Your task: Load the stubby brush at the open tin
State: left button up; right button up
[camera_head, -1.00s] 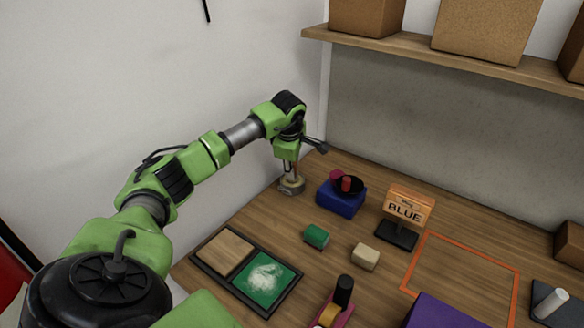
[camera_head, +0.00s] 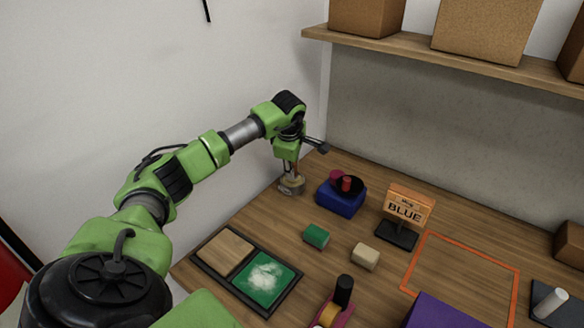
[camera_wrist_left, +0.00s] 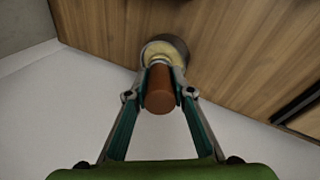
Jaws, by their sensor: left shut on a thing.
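My left gripper (camera_head: 291,172) is at the far left corner of the table, pointing down. In the left wrist view the gripper (camera_wrist_left: 160,80) is shut on the brown, round handle of the stubby brush (camera_wrist_left: 160,96). The open tin (camera_wrist_left: 179,46) is a small grey round can with a cream-coloured inside, directly below the brush. In the head view the tin (camera_head: 291,188) stands on the wood under the gripper. The brush's bristles are hidden, so I cannot tell how deep they sit in the tin. My right gripper is not in view.
A blue block (camera_head: 340,203) with a black dish and red pieces stands right of the tin. An orange outline (camera_head: 468,242) marks bare table.

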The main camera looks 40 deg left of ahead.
pick_arm(q)
jog(key=shift+r+p, duration=2.4)
jog(key=shift+r, duration=1.1)
jog(key=shift+s+f, duration=0.1)
jog(key=shift+f, duration=0.05)
